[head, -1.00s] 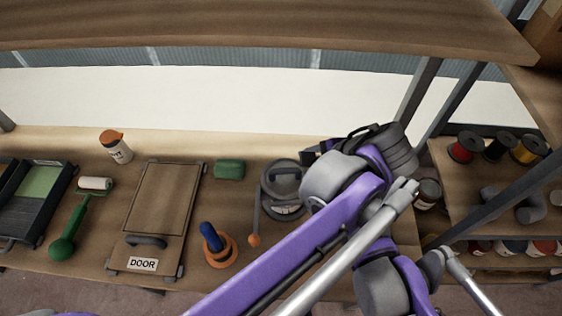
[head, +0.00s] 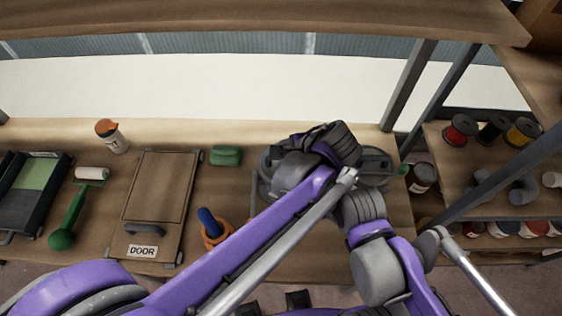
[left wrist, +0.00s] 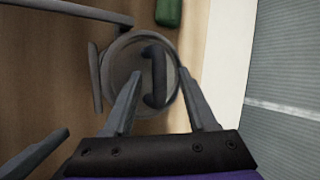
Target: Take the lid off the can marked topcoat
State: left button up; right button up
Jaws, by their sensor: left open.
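A round grey can lid (left wrist: 120,60) with a dark arched handle (left wrist: 156,76) shows in the left wrist view. My left gripper (left wrist: 159,72) is open, with one finger on each side of the handle. I cannot tell whether the fingers touch it. In the head view the can (head: 264,184) is mostly hidden behind my left arm, and its label cannot be read. Another grey round can (head: 377,165) shows partly to the right behind the arm. I cannot make out my right gripper.
A jar (head: 421,178) stands right. An upper shelf (head: 250,18) overhangs the bench.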

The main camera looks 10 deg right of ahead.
pick_arm(q)
grip_shut()
dwell(1.4)
